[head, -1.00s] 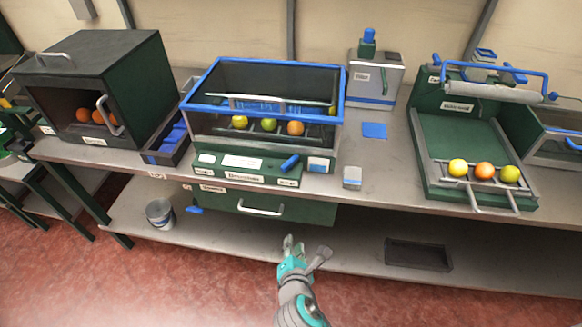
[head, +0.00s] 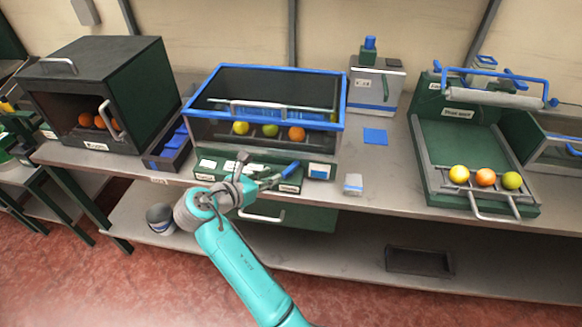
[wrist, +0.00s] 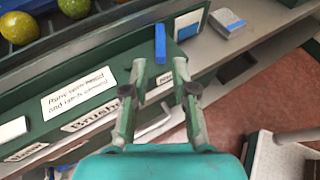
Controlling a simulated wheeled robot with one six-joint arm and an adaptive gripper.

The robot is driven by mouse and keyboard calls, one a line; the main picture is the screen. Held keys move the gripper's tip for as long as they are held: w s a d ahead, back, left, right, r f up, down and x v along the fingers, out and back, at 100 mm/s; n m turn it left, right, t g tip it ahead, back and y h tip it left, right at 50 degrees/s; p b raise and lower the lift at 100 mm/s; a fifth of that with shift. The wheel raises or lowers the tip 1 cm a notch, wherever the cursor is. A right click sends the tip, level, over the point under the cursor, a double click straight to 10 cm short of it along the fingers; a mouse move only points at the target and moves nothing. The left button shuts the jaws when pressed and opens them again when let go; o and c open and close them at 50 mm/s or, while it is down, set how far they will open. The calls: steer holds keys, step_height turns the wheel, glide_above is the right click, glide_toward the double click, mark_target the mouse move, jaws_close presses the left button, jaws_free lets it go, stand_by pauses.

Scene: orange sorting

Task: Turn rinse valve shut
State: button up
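The blue lever (head: 291,168), which I take for the rinse valve, sits on the right part of the washer's green front panel. It also shows in the wrist view (wrist: 160,43), just beyond and between my fingertips. A small label below it is partly covered by a finger. My gripper (head: 268,180) is in front of the panel, close to the lever and a little left of it. In the wrist view my gripper (wrist: 159,93) is open, with a clear gap between the fingers and nothing held. I cannot tell whether a fingertip touches the panel.
The blue-rimmed washer tank (head: 345,100) holds several fruits above the panel. A white and blue block (head: 353,184) lies on the bench to the right. A drawer handle (head: 262,217) juts out below the panel. A dark box oven (head: 140,90) stands left, a fruit tray (head: 450,190) right.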

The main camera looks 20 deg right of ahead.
mark_target(291, 167)
steer(key=x, duration=1)
steer(key=shift+w+d+f, duration=0.1)
steer(key=shift+d+f, duration=0.1)
steer(key=shift+d, duration=0.1)
jaws_close()
